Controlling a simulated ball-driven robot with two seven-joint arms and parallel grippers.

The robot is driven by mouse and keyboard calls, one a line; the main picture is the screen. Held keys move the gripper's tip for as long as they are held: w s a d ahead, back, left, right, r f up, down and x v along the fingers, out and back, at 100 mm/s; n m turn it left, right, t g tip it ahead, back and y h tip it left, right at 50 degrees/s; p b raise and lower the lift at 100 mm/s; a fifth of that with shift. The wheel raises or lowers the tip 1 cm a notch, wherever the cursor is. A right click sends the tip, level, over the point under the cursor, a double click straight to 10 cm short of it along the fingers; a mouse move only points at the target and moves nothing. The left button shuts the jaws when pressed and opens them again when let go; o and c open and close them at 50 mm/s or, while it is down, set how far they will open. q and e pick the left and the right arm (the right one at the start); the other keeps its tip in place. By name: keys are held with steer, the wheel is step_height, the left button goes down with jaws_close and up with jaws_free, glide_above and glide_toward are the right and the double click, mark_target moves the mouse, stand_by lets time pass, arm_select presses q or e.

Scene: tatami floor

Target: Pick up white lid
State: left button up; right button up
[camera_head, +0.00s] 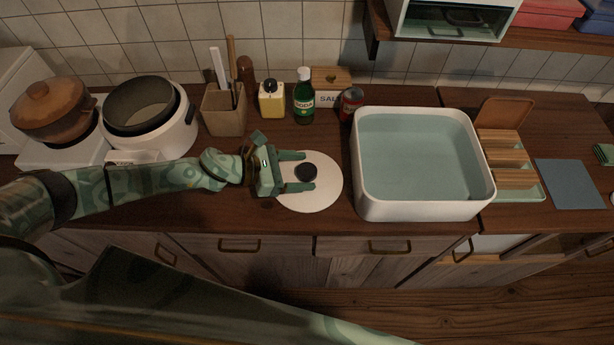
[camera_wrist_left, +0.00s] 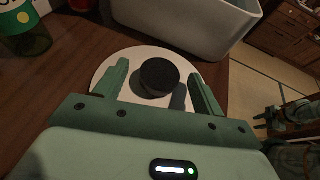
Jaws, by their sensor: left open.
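The white lid (camera_head: 324,186) is a flat white disc with a black round knob (camera_head: 306,172). It lies on the wooden counter, left of the white basin. My left gripper (camera_head: 307,171) is open, with its two fingers reaching over the lid, one on either side of the knob. In the left wrist view the lid (camera_wrist_left: 116,56) lies beyond and under the fingers, and the knob (camera_wrist_left: 158,76) stands between them with gaps on both sides.
A white basin (camera_head: 484,200) stands right of the lid. Behind are a green soda bottle (camera_head: 304,103), a yellow bottle (camera_head: 271,101), a red can (camera_head: 350,104) and a utensil holder (camera_head: 223,112). An open white cooker (camera_head: 178,142) and brown pot (camera_head: 53,112) stand left.

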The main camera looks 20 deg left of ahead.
arm_select(q)
steer(key=c, duration=1.1)
steer(key=shift+c, duration=0.2)
